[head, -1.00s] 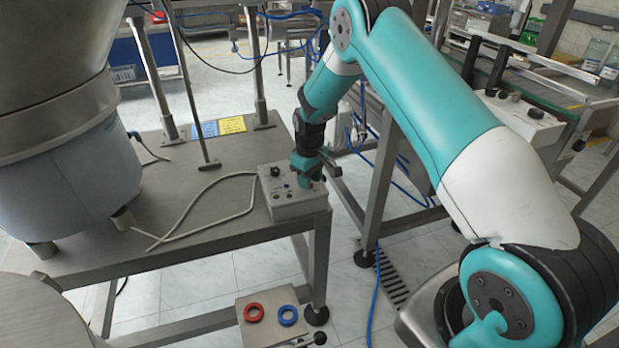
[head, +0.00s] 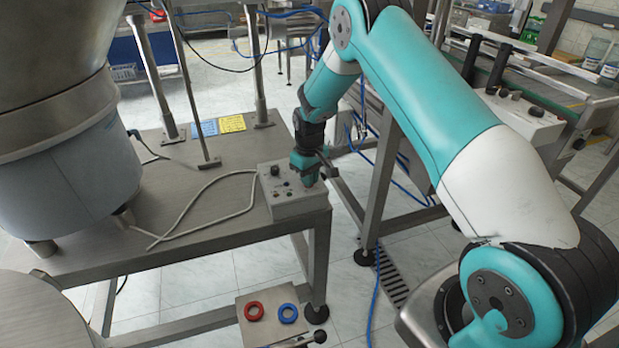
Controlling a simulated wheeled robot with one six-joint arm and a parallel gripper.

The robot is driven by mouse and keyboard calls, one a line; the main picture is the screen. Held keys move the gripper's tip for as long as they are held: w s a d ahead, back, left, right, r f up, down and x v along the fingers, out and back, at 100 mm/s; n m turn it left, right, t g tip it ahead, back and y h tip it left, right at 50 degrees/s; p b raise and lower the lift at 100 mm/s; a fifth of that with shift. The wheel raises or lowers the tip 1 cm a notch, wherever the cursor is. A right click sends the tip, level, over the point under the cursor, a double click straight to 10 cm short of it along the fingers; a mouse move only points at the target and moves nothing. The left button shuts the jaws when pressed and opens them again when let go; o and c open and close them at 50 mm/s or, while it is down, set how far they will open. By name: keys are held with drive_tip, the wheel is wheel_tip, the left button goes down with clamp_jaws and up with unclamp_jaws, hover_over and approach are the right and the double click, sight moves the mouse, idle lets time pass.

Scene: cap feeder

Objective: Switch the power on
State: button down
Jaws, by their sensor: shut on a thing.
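A grey control box (head: 300,204) with several small dark knobs sits at the right front corner of the metal table. A dark knob (head: 275,171) on its top left stands clear of my gripper. My gripper (head: 308,183) points down at the right part of the box's top face. It is shut on a small control there, most likely the power switch, which the fingers hide. The switch's position cannot be seen.
A large metal bowl feeder (head: 60,170) stands on the table's left, with a pale cable running to the box. Red (head: 254,311) and blue (head: 289,313) rings lie on a low plate in front. Blue and yellow labels (head: 231,124) lie at the table's back.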

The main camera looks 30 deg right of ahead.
drive_tip(key=m, duration=0.5)
drive_tip(key=shift+a+b, duration=0.1)
drive_tip(key=shift+b, duration=0.25)
drive_tip(key=m, duration=0.5)
drive_tip(key=shift+a+m, duration=0.1)
drive_tip(key=shift+m, duration=0.3)
drive_tip(key=shift+w, duration=0.1)
drive_tip(key=c, duration=1.2)
unclamp_jaws()
drive_tip(key=shift+r, duration=0.1)
wheel_tip(320, 180, up, 17)
drive_tip(key=b, duration=0.1)
drive_tip(key=shift+r+b, duration=0.15)
drive_tip(key=shift+b, duration=0.2)
